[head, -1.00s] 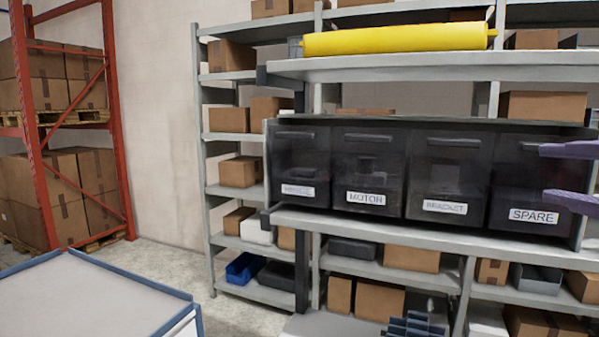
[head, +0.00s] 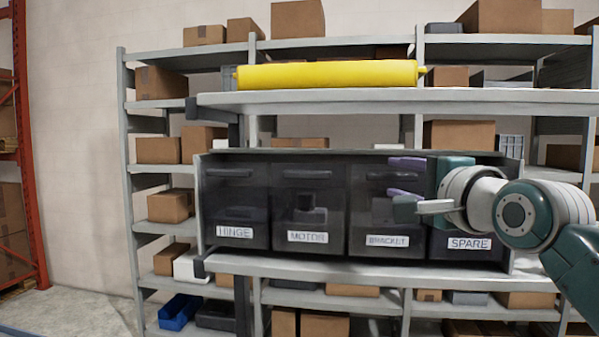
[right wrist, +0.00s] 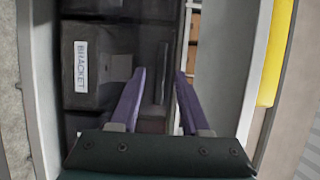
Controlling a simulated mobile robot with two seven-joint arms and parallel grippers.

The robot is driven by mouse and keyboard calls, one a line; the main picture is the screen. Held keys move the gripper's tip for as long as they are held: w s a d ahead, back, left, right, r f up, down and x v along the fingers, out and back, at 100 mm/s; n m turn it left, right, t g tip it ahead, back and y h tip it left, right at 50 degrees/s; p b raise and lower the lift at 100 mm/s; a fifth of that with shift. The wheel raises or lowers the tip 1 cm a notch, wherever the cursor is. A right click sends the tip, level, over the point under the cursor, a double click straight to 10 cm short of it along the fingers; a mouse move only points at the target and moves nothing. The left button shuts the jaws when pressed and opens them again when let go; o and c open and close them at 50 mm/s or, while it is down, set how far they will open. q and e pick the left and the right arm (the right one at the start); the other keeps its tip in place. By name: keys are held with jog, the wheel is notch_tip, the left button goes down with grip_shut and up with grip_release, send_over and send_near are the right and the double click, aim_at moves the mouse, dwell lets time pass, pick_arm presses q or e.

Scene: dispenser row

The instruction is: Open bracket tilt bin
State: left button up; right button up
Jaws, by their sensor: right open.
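The bracket bin (head: 364,215) is a dark, see-through tilt bin with a white BRACKET label (head: 387,240), third from the left in the row. It looks closed. Its bar handle (head: 380,176) runs along its upper front. My right gripper (head: 390,178) is open, its purple fingers one above and one below handle height. In the right wrist view, which is turned sideways, the bin (right wrist: 105,66) is at left and its handle (right wrist: 162,60) shows between the open fingertips (right wrist: 160,73). Contact cannot be told. My left gripper is not in view.
The hinge bin (head: 234,205) and motor bin (head: 308,210) are to the left, the spare bin (head: 468,243) to the right, partly hidden by my arm. A shelf (head: 400,97) with a yellow roll (head: 327,73) overhangs the row. Another shelf (head: 360,268) runs below.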

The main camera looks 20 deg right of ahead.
jog(key=shift+w, duration=0.1)
jog(key=shift+c, duration=0.3)
grip_shut()
dwell(1.1)
